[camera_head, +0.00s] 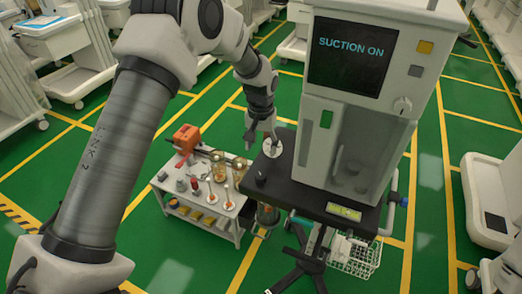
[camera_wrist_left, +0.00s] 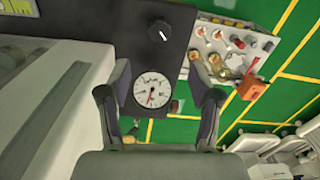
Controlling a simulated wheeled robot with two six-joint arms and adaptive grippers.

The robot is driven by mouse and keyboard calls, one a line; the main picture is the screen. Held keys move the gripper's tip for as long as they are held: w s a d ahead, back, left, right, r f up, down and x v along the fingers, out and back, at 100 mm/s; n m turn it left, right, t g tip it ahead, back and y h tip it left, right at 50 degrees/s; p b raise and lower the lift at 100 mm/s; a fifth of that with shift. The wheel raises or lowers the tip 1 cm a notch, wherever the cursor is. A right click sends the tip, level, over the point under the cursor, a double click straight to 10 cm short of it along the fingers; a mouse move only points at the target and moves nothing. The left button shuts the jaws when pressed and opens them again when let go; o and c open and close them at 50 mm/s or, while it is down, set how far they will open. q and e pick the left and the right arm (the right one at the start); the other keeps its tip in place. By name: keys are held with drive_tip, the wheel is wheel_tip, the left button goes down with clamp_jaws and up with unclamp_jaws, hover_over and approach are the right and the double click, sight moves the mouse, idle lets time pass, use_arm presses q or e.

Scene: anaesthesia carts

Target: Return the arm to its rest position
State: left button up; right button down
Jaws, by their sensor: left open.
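My left arm comes in from the left in the head view. Its gripper (camera_head: 262,143) is open and empty, over the left end of the cart's black shelf (camera_head: 290,190). In the left wrist view the gripper's two fingers (camera_wrist_left: 158,65) stand apart on either side of a round white dial gauge (camera_wrist_left: 153,90). The gauge (camera_head: 272,148) lies beneath the gripper in the head view; whether a finger touches it, I cannot tell. A black knob (camera_wrist_left: 160,32) is on the shelf near the gauge. The white cart's screen (camera_head: 350,58) reads "SUCTION ON". My right gripper is not in view.
A low white side table (camera_head: 215,222) with a red-orange box (camera_head: 187,138), jars and small items stands left of the cart. A wire basket (camera_head: 355,257) hangs under the shelf. Other white carts line the edges. Green floor with yellow lines is open between them.

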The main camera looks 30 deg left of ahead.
use_arm(q)
drive_tip(key=shift+g, duration=0.7)
drive_tip(key=s+f, duration=0.1)
drive_tip(key=f, duration=0.1)
drive_tip(key=s+f, duration=0.1)
drive_tip(key=f, duration=0.1)
drive_tip(key=s+f, duration=0.1)
drive_tip(key=f, duration=0.1)
drive_tip(key=shift+s+d+f+b, duration=0.15)
drive_tip(key=shift+d+f+b, duration=0.05)
drive_tip(key=shift+b, duration=0.2)
drive_tip(key=s+d+f, duration=0.1)
drive_tip(key=s+f, duration=0.5)
drive_tip(key=s, duration=0.4)
drive_tip(key=s+d+f+m+t+b, duration=0.1)
drive_tip(key=s+f, duration=0.5)
drive_tip(key=s, duration=0.4)
drive_tip(key=s+d+f+b, duration=0.1)
drive_tip(key=s+f, duration=0.4)
drive_tip(key=s, duration=0.6)
drive_tip(key=shift+d+f+m, duration=0.3)
drive_tip(key=shift+d+f, duration=0.1)
drive_tip(key=shift+d, duration=0.05)
